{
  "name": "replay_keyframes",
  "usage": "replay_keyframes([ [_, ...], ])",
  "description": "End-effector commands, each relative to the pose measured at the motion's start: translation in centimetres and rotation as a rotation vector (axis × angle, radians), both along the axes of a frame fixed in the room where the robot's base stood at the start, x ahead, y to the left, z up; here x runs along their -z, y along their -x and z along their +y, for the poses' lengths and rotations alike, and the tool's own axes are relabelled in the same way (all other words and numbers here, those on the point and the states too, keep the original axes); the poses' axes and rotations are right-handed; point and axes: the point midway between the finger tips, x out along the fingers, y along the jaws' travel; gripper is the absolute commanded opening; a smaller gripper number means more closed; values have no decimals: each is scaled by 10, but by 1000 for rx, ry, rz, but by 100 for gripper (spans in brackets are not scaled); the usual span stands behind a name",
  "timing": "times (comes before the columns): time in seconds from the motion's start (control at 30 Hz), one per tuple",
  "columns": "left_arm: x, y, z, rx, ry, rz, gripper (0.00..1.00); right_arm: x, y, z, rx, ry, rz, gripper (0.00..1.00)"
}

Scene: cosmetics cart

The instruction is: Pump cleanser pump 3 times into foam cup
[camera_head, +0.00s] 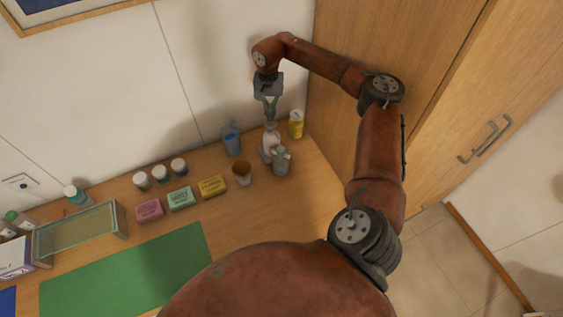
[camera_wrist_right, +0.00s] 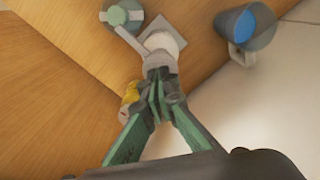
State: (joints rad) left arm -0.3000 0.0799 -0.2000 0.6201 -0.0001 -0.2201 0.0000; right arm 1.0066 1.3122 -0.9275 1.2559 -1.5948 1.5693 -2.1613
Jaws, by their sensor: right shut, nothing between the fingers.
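A white pump bottle (camera_head: 268,145), likely the cleanser pump, stands upright on the wooden counter at the back right. My right gripper (camera_head: 270,114) points down directly above its pump head. In the right wrist view my gripper (camera_wrist_right: 155,88) is shut, with nothing between its green fingers. Its tips are over the grey pump top (camera_wrist_right: 160,62) and hide part of it; I cannot tell whether they touch. A small brownish cup (camera_head: 242,172), possibly the foam cup, stands to the left of the bottle. My left gripper is not in view.
A grey-green bottle (camera_head: 282,163) stands close in front of the white bottle, and a yellow one (camera_head: 296,124) behind right. A blue pitcher (camera_head: 231,141) is to the left. Soap boxes (camera_head: 181,198), jars (camera_head: 161,174) and a green mat (camera_head: 130,272) lie further left. A cabinet (camera_head: 420,80) borders the right.

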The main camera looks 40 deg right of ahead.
Motion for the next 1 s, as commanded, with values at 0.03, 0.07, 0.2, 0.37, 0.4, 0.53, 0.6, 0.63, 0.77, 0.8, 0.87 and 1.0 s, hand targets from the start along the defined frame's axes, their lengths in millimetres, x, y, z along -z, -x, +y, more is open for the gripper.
replay_keyframes([
  [0.03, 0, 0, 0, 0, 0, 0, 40, 0, 0, 0, 0, 0, 0, 0],
  [0.07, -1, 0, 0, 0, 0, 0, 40, -1, 0, 0, 0, 0, 0, 0],
  [0.2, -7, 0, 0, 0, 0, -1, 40, -9, 0, 0, 0, 0, 0, 0],
  [0.37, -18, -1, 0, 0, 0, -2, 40, -25, 0, 0, 0, -1, -1, 0],
  [0.4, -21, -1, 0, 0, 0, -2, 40, -29, 0, 0, 0, -1, -1, 0],
  [0.53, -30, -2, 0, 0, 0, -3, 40, -42, 0, 0, 0, -1, -1, 0],
  [0.6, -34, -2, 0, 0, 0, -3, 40, -48, 0, 0, 0, 0, -1, 0],
  [0.63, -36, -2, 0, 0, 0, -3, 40, -51, 0, 0, 0, 0, -1, 0],
  [0.77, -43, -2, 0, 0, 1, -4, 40, -60, 0, 0, 0, -1, -1, 0],
  [0.8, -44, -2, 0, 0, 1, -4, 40, -61, 0, 0, 0, -1, -1, 0],
  [0.87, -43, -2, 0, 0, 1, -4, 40, -61, 0, 0, 0, 0, 0, 0],
  [1.0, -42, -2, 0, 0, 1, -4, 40, -60, 0, 0, 0, 0, 0, 0],
])
